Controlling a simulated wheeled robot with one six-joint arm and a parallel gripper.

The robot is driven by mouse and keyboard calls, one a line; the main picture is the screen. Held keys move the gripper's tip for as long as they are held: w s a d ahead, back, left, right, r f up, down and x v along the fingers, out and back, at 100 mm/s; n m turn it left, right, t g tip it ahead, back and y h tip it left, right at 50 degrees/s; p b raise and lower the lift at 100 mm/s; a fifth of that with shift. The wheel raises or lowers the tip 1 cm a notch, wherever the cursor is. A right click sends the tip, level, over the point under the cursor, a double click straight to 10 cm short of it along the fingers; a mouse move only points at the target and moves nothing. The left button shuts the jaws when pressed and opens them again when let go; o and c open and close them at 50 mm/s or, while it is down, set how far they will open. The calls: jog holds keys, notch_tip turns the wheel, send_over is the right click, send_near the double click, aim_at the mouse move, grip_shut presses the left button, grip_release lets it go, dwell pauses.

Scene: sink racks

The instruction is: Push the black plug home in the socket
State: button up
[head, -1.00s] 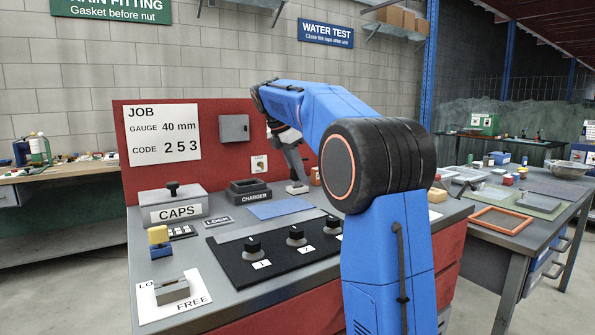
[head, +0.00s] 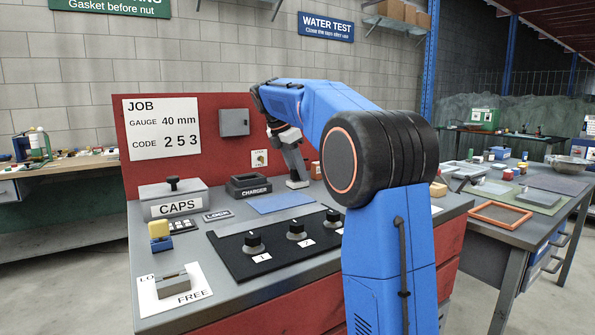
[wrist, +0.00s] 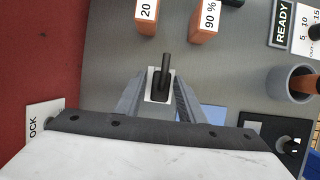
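The black plug (wrist: 161,82) shows in the wrist view between my fingers, with a black stem standing out of it. Around it is a small pale plate, the socket (wrist: 149,86). The plug overlaps the plate, but how deep it sits cannot be seen. My gripper (wrist: 161,92) has its two grey fingers apart, one on each side of the plug, with pale surface showing between. In the head view my gripper (head: 297,182) points down at the back of the bench, near the red board. The plug and socket cannot be made out there.
Orange blocks marked 20 (wrist: 147,17) and 90 % (wrist: 207,20) stand close beyond the socket. A charger (head: 250,188) and a blue mat (head: 281,203) lie left and in front of my gripper. A black panel with knobs (head: 274,262) is nearer the front.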

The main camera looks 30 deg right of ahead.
jog(key=shift+s, duration=0.1)
jog(key=v, duration=1.7)
jog(key=shift+r, duration=0.25)
